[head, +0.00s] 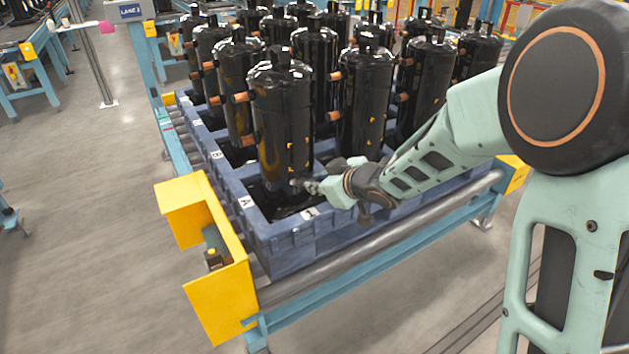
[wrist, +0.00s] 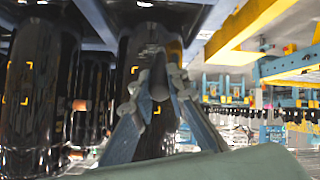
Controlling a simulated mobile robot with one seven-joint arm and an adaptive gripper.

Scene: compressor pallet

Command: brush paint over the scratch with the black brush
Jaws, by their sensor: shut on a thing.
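The nearest black compressor (head: 283,120) stands upright at the front corner of the blue pallet (head: 290,240). It has small yellow corner marks low on its side. My gripper (head: 312,187) is beside its lower part in the head view. In the wrist view my gripper (wrist: 160,88) is shut on a dark, narrow thing, apparently the black brush (wrist: 158,78), pointing at a compressor (wrist: 133,50) with yellow marks. I cannot tell whether the brush touches the surface. The scratch cannot be made out; the fingers and brush cover part of the marked area.
Several more black compressors with copper-coloured stubs stand close behind and beside. The pallet rests on a roller conveyor (head: 345,258) with a yellow end guard (head: 215,260) at the left. Clear grey floor (head: 100,230) lies to the left.

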